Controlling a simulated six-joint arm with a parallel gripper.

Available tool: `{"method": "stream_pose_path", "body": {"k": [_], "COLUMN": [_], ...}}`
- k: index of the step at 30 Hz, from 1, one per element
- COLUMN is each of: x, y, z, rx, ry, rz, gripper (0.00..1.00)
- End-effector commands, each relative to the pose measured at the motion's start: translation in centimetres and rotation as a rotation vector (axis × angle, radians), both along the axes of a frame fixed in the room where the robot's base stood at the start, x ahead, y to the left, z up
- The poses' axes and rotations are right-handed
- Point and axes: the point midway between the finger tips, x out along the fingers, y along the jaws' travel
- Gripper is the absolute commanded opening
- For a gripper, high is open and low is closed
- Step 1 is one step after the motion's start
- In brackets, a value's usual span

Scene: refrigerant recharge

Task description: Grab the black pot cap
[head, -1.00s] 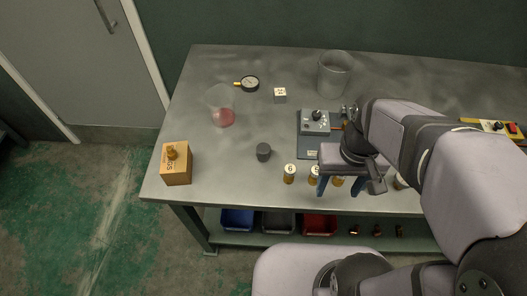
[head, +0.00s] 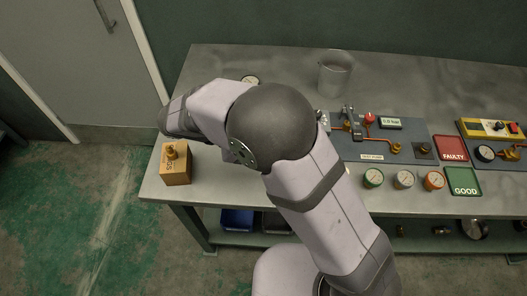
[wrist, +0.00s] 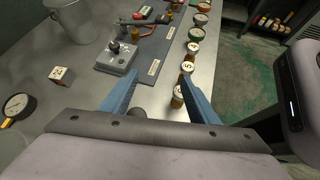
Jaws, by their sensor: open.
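The black pot cap (wrist: 137,112) shows in the wrist view as a small dark round shape at the near end between my fingers, mostly hidden by my gripper's body. In the head view my arm covers the spot where it stood. My gripper (wrist: 158,80) is open, its two blue fingers spread and pointing over the grey table, with nothing held between the tips. Its fingers are hidden in the head view. I cannot tell how high the gripper is above the cap.
Small numbered bottles (wrist: 187,68) stand in a row close to the right finger. A control box (wrist: 117,55), a white cube (wrist: 62,75) and a gauge (wrist: 18,105) lie to the left. In the head view a wooden box (head: 176,165) stands at the table's left corner.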

Motion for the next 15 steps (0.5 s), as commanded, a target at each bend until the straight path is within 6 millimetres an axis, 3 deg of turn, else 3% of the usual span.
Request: {"method": "stream_pose_path", "body": {"k": [1, 3, 9, 15], "x": [0.1, 0.3, -0.1, 0.0], "y": [2.0, 4.3, 9.5, 8.8], "z": [-0.3, -0.3, -0.5, -4.9], "rx": [-0.057, -0.130, -0.286, -0.276], "ry": [0.006, 0.007, -0.010, -0.007], "rz": [0.081, 0.171, 0.357, 0.339], "gripper": [0.55, 0.55, 0.55, 0.55]}}
